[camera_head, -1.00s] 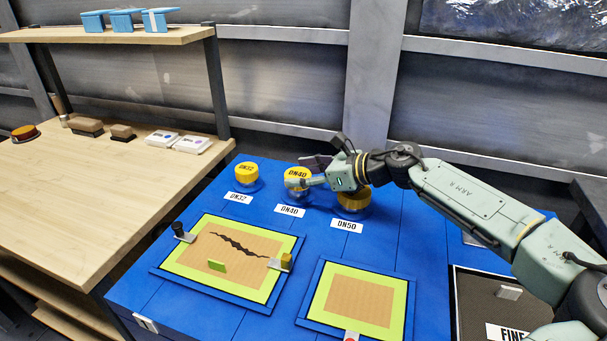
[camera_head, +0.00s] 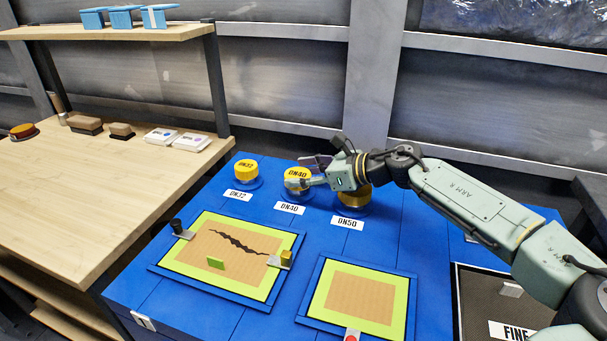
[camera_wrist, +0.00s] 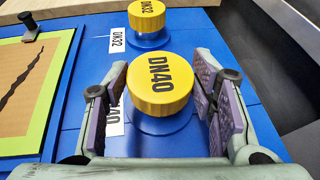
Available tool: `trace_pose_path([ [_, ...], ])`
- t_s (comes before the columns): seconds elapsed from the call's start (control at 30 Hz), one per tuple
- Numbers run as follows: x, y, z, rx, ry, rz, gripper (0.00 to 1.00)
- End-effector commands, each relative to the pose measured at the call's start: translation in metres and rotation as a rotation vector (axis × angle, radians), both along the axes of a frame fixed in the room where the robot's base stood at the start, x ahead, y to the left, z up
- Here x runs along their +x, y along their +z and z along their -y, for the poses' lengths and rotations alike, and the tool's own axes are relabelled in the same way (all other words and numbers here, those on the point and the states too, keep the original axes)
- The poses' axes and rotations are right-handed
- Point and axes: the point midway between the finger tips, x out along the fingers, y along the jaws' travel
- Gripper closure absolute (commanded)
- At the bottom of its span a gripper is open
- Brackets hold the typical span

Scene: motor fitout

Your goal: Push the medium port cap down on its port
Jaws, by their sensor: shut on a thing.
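The medium port cap is the yellow round cap marked DN40 (camera_head: 297,174), in the middle of three caps along the back of the blue bench. It also shows in the wrist view (camera_wrist: 160,82), over its blue round port base (camera_wrist: 160,124). My gripper (camera_head: 306,183) is shut on the cap, with one purple-padded finger on each side in the wrist view (camera_wrist: 166,98). The cap is over its port. I cannot tell whether it is fully seated, as the lower edge is partly hidden by my fingers.
The DN32 cap (camera_head: 246,169) stands to the left, and the DN50 cap (camera_head: 354,196) to the right, partly behind my gripper. A cracked framed panel (camera_head: 168,262) and a second panel (camera_head: 312,305) lie in front. A wooden table (camera_head: 60,205) stands at left.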

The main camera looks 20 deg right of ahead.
Motion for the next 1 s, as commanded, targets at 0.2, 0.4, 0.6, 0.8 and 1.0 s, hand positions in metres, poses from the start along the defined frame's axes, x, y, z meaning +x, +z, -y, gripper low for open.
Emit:
trace_pose_path([
  [0.2, -0.0001, -0.0007, 0.0001, 0.0, 0.0, 0.0, 0.62],
  [0.4, -0.0002, -0.001, 0.0001, -0.001, 0.0, -0.001, 0.62],
  [0.6, -0.0002, -0.0019, 0.0001, 0.0, 0.0, -0.001, 0.62],
  [0.8, -0.0002, -0.0025, 0.0, 0.0, 0.001, -0.002, 0.62],
  [1.0, -0.0004, -0.003, 0.0, -0.001, 0.001, -0.002, 0.44],
])
